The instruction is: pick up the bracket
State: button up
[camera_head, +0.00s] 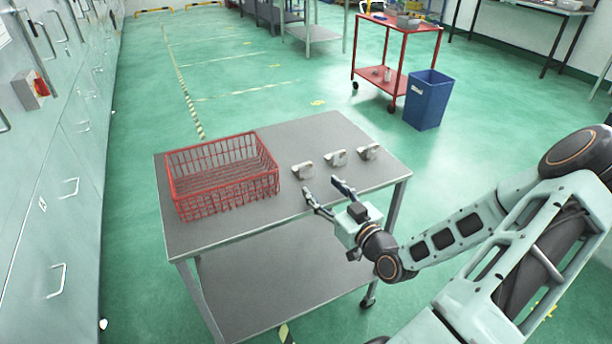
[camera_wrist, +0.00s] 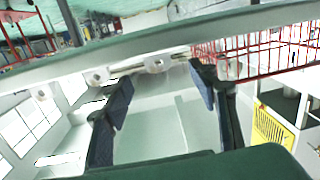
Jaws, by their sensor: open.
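Three small grey metal castings, which look like brackets, stand in a row on the grey table: a left one (camera_head: 303,171), a middle one (camera_head: 335,158) and a right one (camera_head: 368,152). I cannot tell their shapes apart. In the wrist view small castings show at the table edge, one (camera_wrist: 157,63) between my fingers and one (camera_wrist: 230,70) beside the right finger. My gripper (camera_head: 324,191) is open and empty at the table's near edge, in front of the row and apart from it. It also shows in the wrist view (camera_wrist: 160,85).
A red wire basket (camera_head: 222,200) stands on the table (camera_head: 310,133), left of the castings. The table has a lower shelf (camera_head: 285,275). A blue bin (camera_head: 427,100) and a red trolley (camera_head: 398,28) stand behind on the green floor. Cabinets (camera_head: 60,150) line the left.

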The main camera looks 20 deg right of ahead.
aim_at(307, 165)
jog(key=shift+s+d+r+m+t, duration=0.15)
jog(key=shift+s+d+m+t, duration=0.1)
jog(key=shift+m+t, duration=0.15)
jog(key=w, duration=0.5)
jog(key=shift+w+a+r, duration=0.1)
jog(key=shift+w+a, duration=0.05)
jog(key=shift+w, duration=0.05)
jog(key=shift+w+a+r+p, duration=0.1)
jog(key=shift+w+r, duration=0.05)
jog(key=shift+w, duration=0.75)
jog(key=shift+w+a+r+p, duration=0.1)
jog(key=shift+w+p, duration=0.05)
jog(key=shift+w, duration=0.7)
jog(key=shift+w+a+r+p, duration=0.1)
jog(key=shift+w+r, duration=0.05)
jog(key=shift+w, duration=0.75)
jog(key=shift+c, duration=0.7)
jog(key=c, duration=1.2)
